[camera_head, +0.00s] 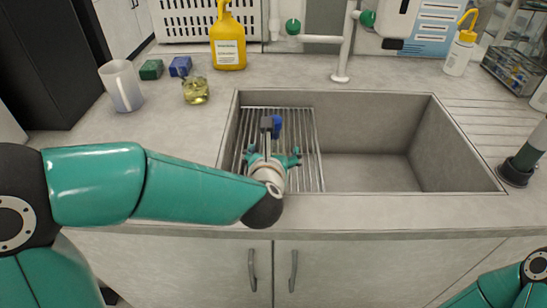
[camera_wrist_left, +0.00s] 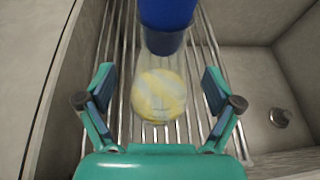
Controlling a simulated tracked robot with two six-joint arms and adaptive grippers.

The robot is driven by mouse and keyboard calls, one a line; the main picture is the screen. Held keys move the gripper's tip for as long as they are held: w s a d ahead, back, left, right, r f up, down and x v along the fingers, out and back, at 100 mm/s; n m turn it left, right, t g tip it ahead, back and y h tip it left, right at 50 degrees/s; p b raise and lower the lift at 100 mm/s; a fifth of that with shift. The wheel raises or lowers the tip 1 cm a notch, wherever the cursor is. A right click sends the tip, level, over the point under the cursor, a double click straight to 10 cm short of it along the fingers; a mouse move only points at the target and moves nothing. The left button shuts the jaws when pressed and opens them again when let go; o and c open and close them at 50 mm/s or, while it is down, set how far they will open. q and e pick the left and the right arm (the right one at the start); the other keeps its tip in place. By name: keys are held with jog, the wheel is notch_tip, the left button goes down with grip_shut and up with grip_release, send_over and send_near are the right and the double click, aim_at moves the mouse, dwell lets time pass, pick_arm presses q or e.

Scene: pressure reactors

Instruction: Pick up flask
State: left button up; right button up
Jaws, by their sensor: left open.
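A clear flask (camera_wrist_left: 160,97) with yellowish contents and a blue cap (camera_wrist_left: 167,12) is over the wire rack in the sink in the left wrist view. Only its blue cap (camera_head: 277,126) shows clearly in the head view, just beyond my left gripper. My left gripper (camera_head: 272,158) is open above the rack. In the wrist view its fingers (camera_wrist_left: 158,92) stand apart on either side of the flask, with gaps visible. I cannot tell how far ahead of the fingertips the flask is. My right gripper is out of view.
A wire rack (camera_head: 312,150) covers the sink's left part; its right part (camera_head: 370,172) is empty. A tap (camera_head: 341,60) stands behind the sink.

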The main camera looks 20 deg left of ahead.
pick_arm(q)
jog(key=shift+x, duration=0.85)
jog(key=c, duration=1.4)
jog(key=shift+r, duration=0.1)
notch_tip(320, 180, up, 25)
jog(key=p, duration=1.1)
